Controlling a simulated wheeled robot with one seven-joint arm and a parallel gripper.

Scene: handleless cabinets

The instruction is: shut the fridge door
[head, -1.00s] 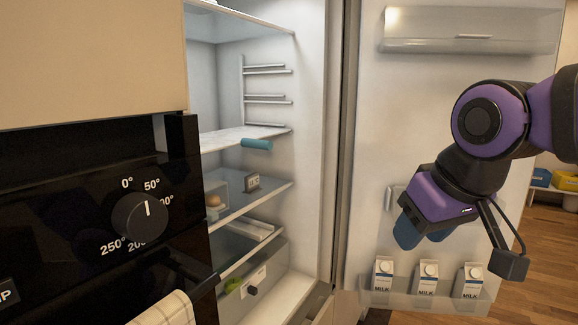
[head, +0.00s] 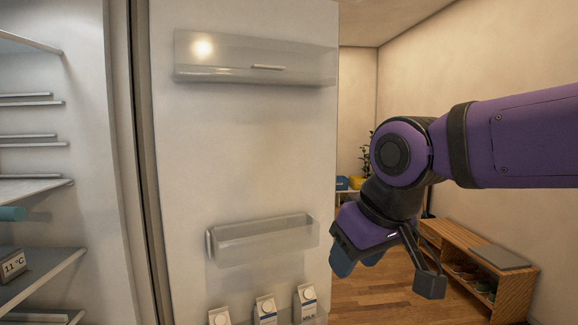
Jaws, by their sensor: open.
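The fridge door (head: 240,150) stands wide open in the head view, its inner side facing me. It carries a clear upper bin (head: 250,62), a middle bin (head: 262,240) and a bottom bin with milk cartons (head: 265,310). The fridge interior (head: 85,150) shows at the left edge, open, with shelves. My gripper (head: 392,272) is at the right of the door's free edge, open and empty. In the picture it overlaps the edge slightly; I cannot tell whether it touches the door.
A wooden shoe bench (head: 490,275) stands on the floor at the right. A low shelf with blue and yellow boxes (head: 350,184) and a plant is behind the door. Wooden floor (head: 375,300) is clear between the door and the bench.

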